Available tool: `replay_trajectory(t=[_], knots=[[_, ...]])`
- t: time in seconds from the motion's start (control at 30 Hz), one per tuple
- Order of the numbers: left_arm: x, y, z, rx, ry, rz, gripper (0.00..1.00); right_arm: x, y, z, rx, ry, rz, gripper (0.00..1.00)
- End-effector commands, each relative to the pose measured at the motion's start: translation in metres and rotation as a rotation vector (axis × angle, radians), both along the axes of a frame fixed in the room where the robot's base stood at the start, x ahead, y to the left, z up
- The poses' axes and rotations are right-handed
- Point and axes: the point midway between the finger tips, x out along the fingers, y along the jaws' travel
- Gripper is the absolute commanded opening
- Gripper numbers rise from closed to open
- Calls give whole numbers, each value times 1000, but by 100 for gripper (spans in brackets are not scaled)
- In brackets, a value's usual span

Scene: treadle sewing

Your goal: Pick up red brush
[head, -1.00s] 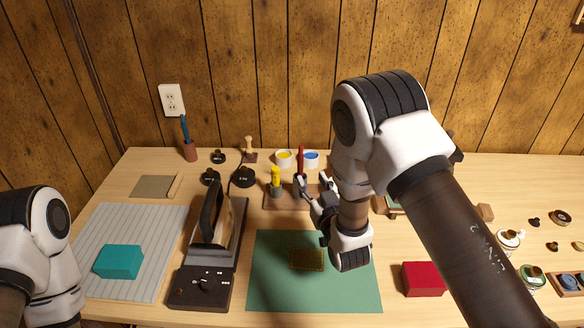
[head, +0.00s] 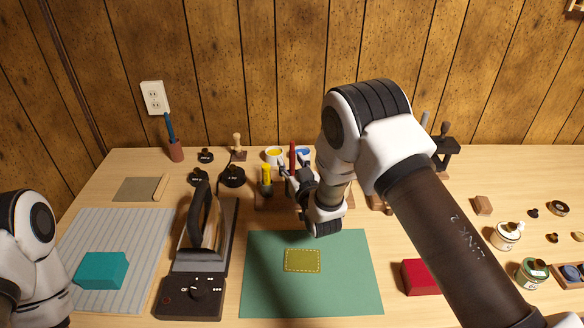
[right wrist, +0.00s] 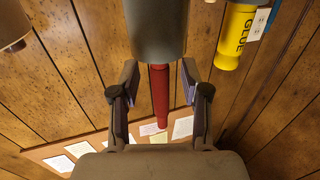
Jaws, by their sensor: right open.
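The red brush (head: 293,154) stands upright in the rack at the back of the table in the head view. In the right wrist view its red handle (right wrist: 159,98) runs between the two fingers, with a grey cylindrical holder (right wrist: 157,30) at the top of the picture. My right gripper (head: 291,172) is at the brush in the head view. It also shows in the right wrist view (right wrist: 159,88), open, with a finger on each side of the handle and gaps between. My left arm is at the left edge; its gripper is out of view.
A yellow glue bottle (head: 266,176) stands just left of the brush and shows in the right wrist view (right wrist: 236,38). Yellow (head: 274,155) and blue (head: 304,154) pots are close behind. The green mat (head: 345,275) in front holds only a flat patch (head: 302,260).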

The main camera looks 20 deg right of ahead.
Motion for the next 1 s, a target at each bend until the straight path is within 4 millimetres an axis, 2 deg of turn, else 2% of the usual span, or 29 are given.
replay_trajectory(t=[0.1,0.23,0.57,0.67,0.77,1.0], knots=[[0,0,0,0,0,0,50,0,0,0,0,0,0,46],[0,0,0,0,0,0,50,-1,0,0,0,0,0,0],[0,0,0,0,0,0,50,-1,0,0,0,0,0,0],[0,0,-1,0,0,0,50,-1,0,5,0,0,0,0],[0,0,-2,0,0,0,50,0,0,23,0,-3,0,0],[0,0,-4,0,0,0,50,-1,0,80,0,-3,0,0]])
